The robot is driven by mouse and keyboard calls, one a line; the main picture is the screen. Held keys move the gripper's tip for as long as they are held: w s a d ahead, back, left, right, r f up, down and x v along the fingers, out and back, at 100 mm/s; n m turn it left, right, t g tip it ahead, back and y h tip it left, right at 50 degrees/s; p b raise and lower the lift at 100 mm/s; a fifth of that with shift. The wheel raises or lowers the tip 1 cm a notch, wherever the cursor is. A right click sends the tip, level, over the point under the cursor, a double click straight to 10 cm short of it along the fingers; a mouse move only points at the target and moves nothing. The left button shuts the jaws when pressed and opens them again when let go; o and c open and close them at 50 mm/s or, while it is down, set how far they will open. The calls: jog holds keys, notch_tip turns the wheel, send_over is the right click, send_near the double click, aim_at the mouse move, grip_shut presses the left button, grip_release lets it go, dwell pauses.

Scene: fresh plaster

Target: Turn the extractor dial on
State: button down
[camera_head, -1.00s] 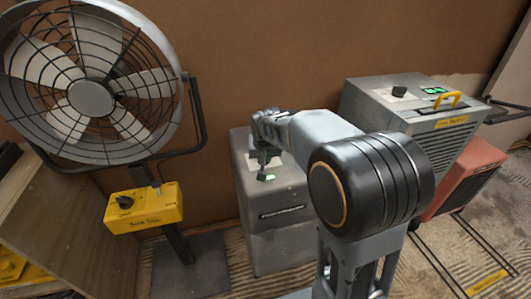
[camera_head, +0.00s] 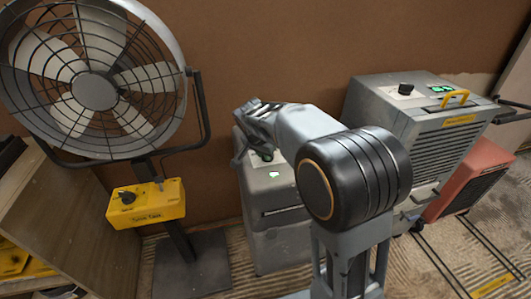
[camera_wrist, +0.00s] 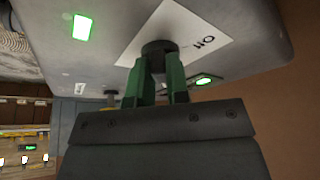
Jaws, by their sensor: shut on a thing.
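The extractor dial (camera_wrist: 158,48) is a dark round knob on a white plate (camera_wrist: 196,30) in the wrist view. The plate has black letters that seem to read "ON", seen upside down. My gripper (camera_wrist: 160,68) has its green fingers shut on the knob. In the head view, the dial is hidden behind my gripper (camera_head: 250,150), at the top of the grey box (camera_head: 280,240) in the middle. A green light (camera_head: 273,175) glows on this box, and a green light (camera_wrist: 82,27) also shows in the wrist view.
A large fan (camera_head: 94,92) with a yellow control box (camera_head: 146,204) stands at the left. A grey machine (camera_head: 425,125) with its own dark knob (camera_head: 406,88) and a yellow handle stands at the right, beside a red unit (camera_head: 468,180). A brown wall is behind.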

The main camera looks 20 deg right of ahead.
jog(key=shift+a, duration=0.1)
dwell(0.3)
jog(key=c, duration=1.1)
grip_release()
jog(key=p+v, duration=0.3)
jog(key=v, duration=1)
jog(key=shift+r, duration=0.35)
jog(key=shift+s+a, duration=0.1)
